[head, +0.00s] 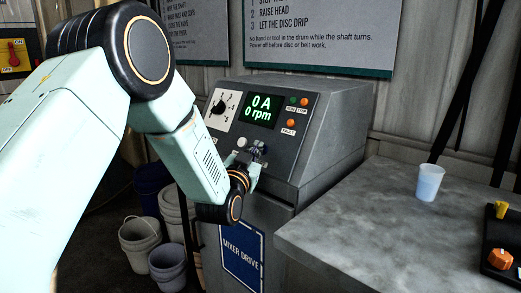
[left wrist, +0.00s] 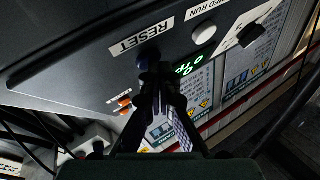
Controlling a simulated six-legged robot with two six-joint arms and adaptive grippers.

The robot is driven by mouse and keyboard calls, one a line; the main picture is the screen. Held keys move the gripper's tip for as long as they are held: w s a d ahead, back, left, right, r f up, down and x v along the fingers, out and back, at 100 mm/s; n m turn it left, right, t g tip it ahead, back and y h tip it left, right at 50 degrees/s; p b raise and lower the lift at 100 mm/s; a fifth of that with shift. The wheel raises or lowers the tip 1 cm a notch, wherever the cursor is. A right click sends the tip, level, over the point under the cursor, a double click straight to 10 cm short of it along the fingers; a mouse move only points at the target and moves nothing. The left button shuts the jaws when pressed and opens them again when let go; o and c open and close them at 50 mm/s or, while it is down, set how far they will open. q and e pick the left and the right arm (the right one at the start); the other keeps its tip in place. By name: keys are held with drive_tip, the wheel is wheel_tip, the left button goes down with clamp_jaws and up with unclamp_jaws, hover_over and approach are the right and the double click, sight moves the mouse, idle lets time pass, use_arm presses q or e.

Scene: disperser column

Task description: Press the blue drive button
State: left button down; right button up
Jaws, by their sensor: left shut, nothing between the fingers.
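The drive panel (head: 290,150) is a grey sloped console with a lit display (head: 261,110) reading 0 A and 0 rpm. In the left wrist view, the dark blue button (left wrist: 147,56) sits beside an upside-down RESET label, partly covered by my fingertips. In the head view my gripper hides it. My left gripper (head: 257,151) is shut and empty, its tips at the panel's lower part. In the left wrist view the closed fingers (left wrist: 160,70) overlap the button's edge; I cannot tell whether they touch it. My right gripper is in neither view.
A white button (head: 242,142) and a black dial (head: 219,107) are left of the blue button's place. A grey bench (head: 350,225) with a pale cup (head: 429,182) stands right. Buckets (head: 140,235) stand on the floor left.

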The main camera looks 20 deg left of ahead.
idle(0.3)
use_arm(q)
drive_tip(key=shift+s+a+r+p, duration=0.25)
drive_tip(key=shift+s+r+p, duration=0.2)
drive_tip(key=shift+s+p, duration=0.25)
drive_tip(key=s+p, duration=0.1)
drive_tip(key=s+a+r+p, duration=0.1)
drive_tip(key=s+r+p, duration=0.1)
drive_tip(key=s, duration=0.1)
drive_tip(key=shift+s+a+r, duration=0.1)
drive_tip(key=shift+a+r, duration=0.1)
drive_tip(key=shift+r, duration=0.05)
idle(0.8)
